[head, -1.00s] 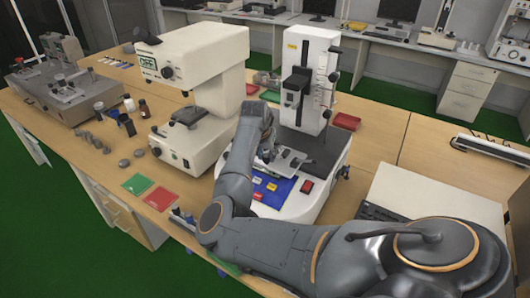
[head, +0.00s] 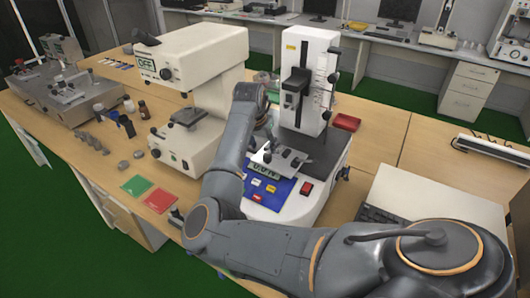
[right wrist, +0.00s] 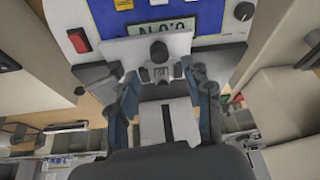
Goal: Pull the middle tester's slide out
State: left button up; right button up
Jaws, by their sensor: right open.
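The white upright tester (head: 305,82) with a blue front panel (head: 283,192) stands right of the cream tester (head: 190,60) with a small display. A silver slide plate (head: 282,162) with a clamp lies on its base behind the panel. My right gripper (head: 266,138) is low at the left of this slide, partly hidden by my arm. In the right wrist view, my right gripper (right wrist: 165,92) is open. Its fingers stand either side of the grey clamp (right wrist: 160,73) by the silver plate (right wrist: 146,48); contact cannot be told. My left gripper is out of view.
A grey tester (head: 68,90) stands at the far left. Green (head: 137,185) and red (head: 159,200) pads lie at the bench's front edge, with small weights and bottles behind.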

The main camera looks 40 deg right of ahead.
jog(key=v, duration=0.5)
jog(key=shift+a+r, duration=0.1)
dwell(0.3)
